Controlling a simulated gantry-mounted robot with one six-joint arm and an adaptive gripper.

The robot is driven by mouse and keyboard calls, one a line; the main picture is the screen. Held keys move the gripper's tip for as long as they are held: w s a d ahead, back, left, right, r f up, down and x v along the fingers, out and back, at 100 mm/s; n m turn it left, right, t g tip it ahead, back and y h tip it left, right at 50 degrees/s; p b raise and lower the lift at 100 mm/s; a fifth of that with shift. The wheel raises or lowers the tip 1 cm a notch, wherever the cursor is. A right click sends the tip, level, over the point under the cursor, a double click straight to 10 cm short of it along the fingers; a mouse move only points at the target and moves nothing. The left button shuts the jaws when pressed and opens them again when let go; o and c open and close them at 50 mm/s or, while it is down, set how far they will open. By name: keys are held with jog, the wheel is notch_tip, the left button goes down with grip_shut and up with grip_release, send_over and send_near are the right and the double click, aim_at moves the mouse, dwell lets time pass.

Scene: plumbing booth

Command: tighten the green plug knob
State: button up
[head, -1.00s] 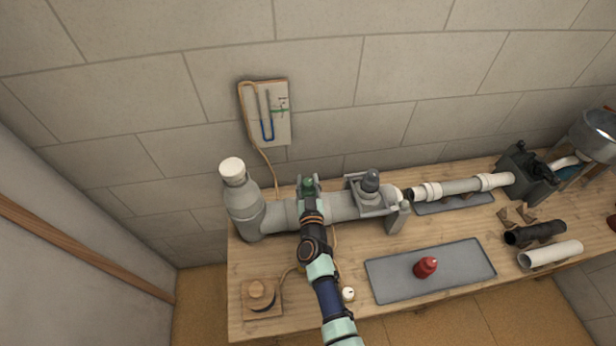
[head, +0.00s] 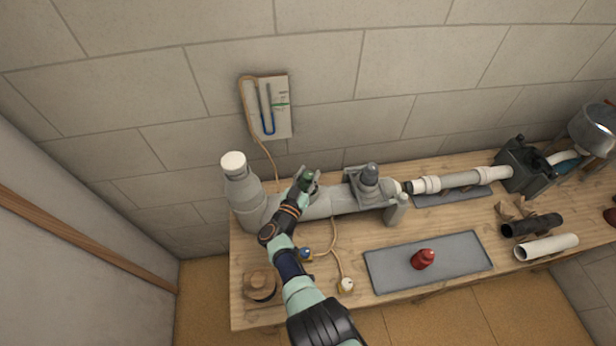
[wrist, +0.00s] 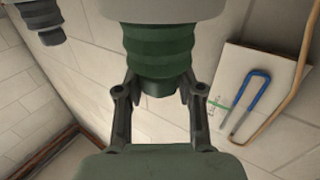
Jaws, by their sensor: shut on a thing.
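The green plug knob (head: 306,178) sits on top of the large grey pipe (head: 343,201), toward its left part. In the wrist view the ribbed green knob (wrist: 158,50) fills the top middle, with a pale grey body above it. My gripper (head: 299,190) reaches the knob from the front. In the wrist view the two dark fingers of my gripper (wrist: 158,84) flank the knob's lower end, shut on it. The fingertips are partly hidden by the knob.
A wall gauge panel (head: 273,106) with a blue U-tube hangs behind. A grey valve (head: 369,178) is right of the knob. A red knob (head: 423,259) lies on a grey mat (head: 385,269). Cord runs across the bench.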

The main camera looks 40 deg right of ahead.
aim_at(306, 180)
jog(key=shift+f, duration=0.15)
jog(key=o, duration=1.2)
jog(key=v, duration=0.7)
jog(key=shift+s+a, duration=0.15)
